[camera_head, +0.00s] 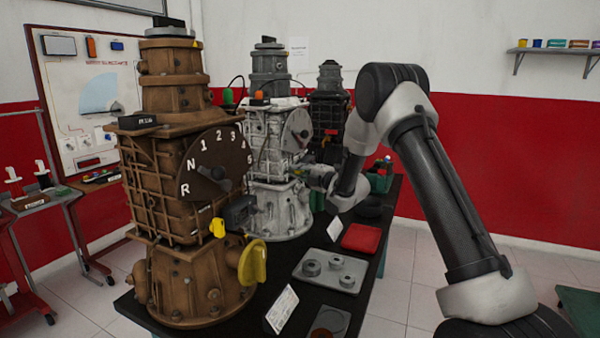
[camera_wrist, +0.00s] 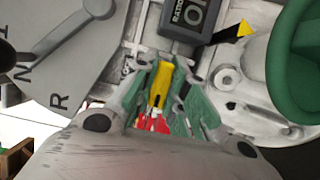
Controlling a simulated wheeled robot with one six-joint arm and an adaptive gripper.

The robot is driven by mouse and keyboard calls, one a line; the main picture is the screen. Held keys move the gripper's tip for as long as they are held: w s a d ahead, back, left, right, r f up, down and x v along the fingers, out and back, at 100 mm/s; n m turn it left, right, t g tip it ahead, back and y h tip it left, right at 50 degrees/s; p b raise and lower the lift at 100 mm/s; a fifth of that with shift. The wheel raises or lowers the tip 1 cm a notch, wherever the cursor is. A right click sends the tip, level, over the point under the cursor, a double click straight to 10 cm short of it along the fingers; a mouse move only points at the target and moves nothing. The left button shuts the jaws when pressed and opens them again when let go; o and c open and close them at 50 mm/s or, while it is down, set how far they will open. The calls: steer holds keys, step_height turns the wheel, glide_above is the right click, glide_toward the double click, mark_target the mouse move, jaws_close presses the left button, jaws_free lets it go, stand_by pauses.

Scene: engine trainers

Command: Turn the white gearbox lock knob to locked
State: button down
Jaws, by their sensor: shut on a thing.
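The white gearbox (camera_head: 270,150) stands on the dark bench behind the brown one, with a grey dial (camera_head: 297,130) on its front. My gripper (camera_head: 316,178) is at its lower front, small and partly hidden by my wrist. In the wrist view, my gripper's green-padded fingers (camera_wrist: 160,98) are closed around a small yellow knob (camera_wrist: 161,76) that points along the fingers. Red shows between the fingertips below it. The knob's base and any lock marks are hidden by the fingers, so its lock position cannot be told.
A dark box (camera_wrist: 185,22) with white lettering, a yellow-and-black pointer (camera_wrist: 232,34) and a large green handle (camera_wrist: 297,60) sit close to the fingers. The brown gearbox (camera_head: 165,190) stands nearer. A grey tray (camera_head: 328,282) and red tray (camera_head: 361,238) lie on the bench.

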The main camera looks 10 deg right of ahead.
steer(key=m+g, duration=0.1)
steer(key=m, duration=0.2)
steer(key=shift+m+g, duration=0.3)
steer(key=m+g, duration=0.2)
steer(key=m, duration=0.1)
steer(key=shift+d, duration=0.1)
steer(key=m+g, duration=0.2)
steer(key=m, duration=0.1)
steer(key=shift+f+m+y, duration=0.1)
steer(key=shift+m+y, duration=0.2)
steer(key=shift+m+g+y, duration=0.5)
steer(key=shift+m+g, duration=0.5)
steer(key=shift+m, duration=0.6)
steer(key=c, duration=1.4)
jaws_free()
steer(key=shift+c, duration=0.2)
